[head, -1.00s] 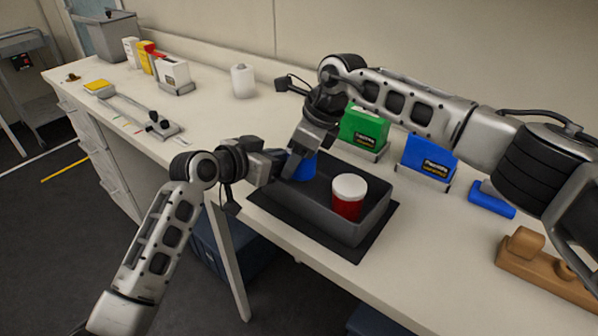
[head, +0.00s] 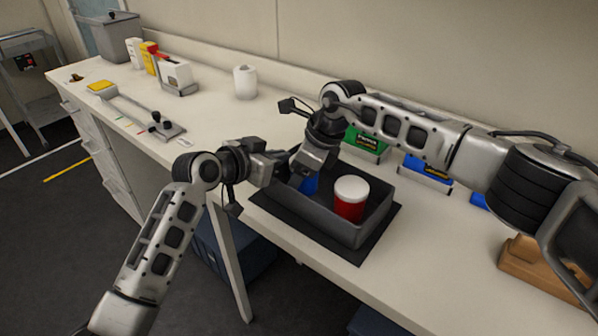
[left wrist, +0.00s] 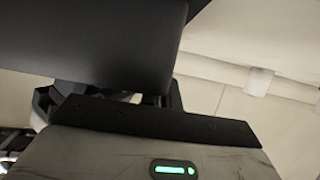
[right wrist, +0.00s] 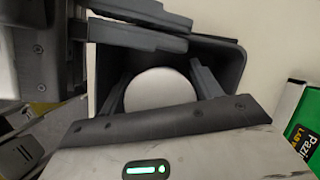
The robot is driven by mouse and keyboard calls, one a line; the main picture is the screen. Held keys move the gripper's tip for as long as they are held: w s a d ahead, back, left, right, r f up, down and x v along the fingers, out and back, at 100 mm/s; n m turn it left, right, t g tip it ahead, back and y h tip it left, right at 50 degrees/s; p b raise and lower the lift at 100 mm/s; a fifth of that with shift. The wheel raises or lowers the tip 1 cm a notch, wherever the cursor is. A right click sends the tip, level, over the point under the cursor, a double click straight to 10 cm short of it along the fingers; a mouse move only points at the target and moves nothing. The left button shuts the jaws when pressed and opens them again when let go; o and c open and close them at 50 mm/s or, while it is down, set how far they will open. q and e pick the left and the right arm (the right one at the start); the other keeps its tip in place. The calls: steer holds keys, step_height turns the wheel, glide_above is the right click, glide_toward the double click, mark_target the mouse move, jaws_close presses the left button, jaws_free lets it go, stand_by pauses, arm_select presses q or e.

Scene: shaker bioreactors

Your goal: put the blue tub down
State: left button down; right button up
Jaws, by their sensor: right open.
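The blue tub (head: 310,184) stands low inside the dark grey tray (head: 345,232), at its left end, and is mostly hidden by my grippers. My right gripper (head: 303,172) is over it with its fingers open. In the right wrist view a round white lid (right wrist: 160,88) lies between the open fingers (right wrist: 162,90); the tub body under it is hidden. A red tub with a white lid (head: 350,199) stands to the right in the tray. My left gripper (head: 280,163) is at the tray's left end, close beside the right one; its finger gap is unclear.
The tray rests on a dark mat (head: 357,256) near the bench's front edge. A green box (head: 367,142) and a blue box (head: 427,172) stand behind it. A wooden block (head: 530,262) is at right. A white cylinder (head: 245,82) stands behind left, with clear bench around it.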

steer(key=v, duration=1.2)
steer(key=shift+r, duration=0.2)
arm_select(q)
steer(key=c, duration=1.6)
jaws_free()
steer(key=shift+o, duration=0.2)
